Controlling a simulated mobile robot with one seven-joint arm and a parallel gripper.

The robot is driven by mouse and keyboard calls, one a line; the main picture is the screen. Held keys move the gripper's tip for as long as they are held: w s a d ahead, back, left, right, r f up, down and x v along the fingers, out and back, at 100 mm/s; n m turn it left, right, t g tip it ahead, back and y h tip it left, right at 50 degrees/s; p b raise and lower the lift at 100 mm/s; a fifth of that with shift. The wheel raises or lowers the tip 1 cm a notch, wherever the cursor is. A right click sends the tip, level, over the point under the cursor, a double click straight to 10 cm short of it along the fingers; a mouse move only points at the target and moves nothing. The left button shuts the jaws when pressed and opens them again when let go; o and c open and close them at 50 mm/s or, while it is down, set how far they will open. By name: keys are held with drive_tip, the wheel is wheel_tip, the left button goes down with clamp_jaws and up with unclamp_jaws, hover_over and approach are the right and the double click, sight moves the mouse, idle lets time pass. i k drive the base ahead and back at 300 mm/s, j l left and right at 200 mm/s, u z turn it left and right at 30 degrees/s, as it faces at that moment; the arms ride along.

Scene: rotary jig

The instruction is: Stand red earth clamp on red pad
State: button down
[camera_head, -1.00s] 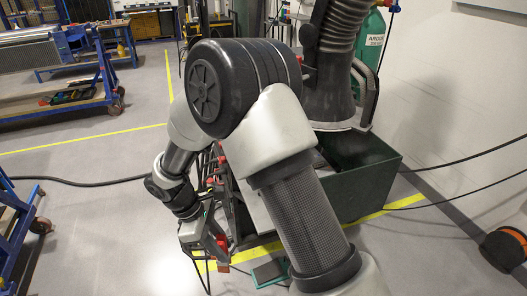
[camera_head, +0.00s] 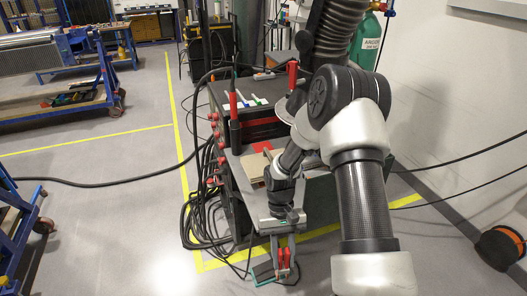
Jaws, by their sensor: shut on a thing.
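My gripper (camera_head: 284,262) points down at the lower middle, in front of the welding cart. It is shut on a small red thing (camera_head: 287,256), which looks like the red earth clamp; the fingers hide much of it. A flat red patch (camera_head: 262,146), perhaps the red pad, lies on the cart's shelf beyond my wrist, partly hidden by a tan block and my arm. My gripper is nearer the camera than this patch and apart from it.
The dark cart (camera_head: 250,100) carries tools on top and an upright red-handled thing (camera_head: 292,74). Black cables (camera_head: 196,215) hang along its left side. A teal-edged dark item (camera_head: 262,272) lies low beside my gripper. A cable reel (camera_head: 501,247) stands at right.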

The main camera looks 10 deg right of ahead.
sight(262, 147)
drive_tip(key=k, duration=0.8)
drive_tip(key=k+z, duration=0.2)
drive_tip(key=z, duration=0.25)
drive_tip(key=k+l+z, duration=0.1)
drive_tip(key=z, duration=1.85)
drive_tip(key=k+j+z, duration=0.2)
drive_tip(key=j, duration=0.15)
drive_tip(key=j+z, duration=0.15)
drive_tip(key=j, duration=0.2)
drive_tip(key=k+j, duration=0.15)
drive_tip(key=j, duration=0.3)
drive_tip(key=k+j, duration=0.1)
drive_tip(key=j, duration=0.35)
drive_tip(key=k+j, duration=0.15)
drive_tip(key=j, duration=0.25)
drive_tip(key=k+j, duration=0.1)
drive_tip(key=j, duration=0.35)
drive_tip(key=k+j, duration=0.15)
drive_tip(key=j, duration=0.3)
drive_tip(key=k+j, duration=0.15)
drive_tip(key=j, duration=0.3)
drive_tip(key=k+j, duration=0.1)
drive_tip(key=j, duration=0.3)
drive_tip(key=k+j, duration=0.15)
drive_tip(key=j, duration=0.3)
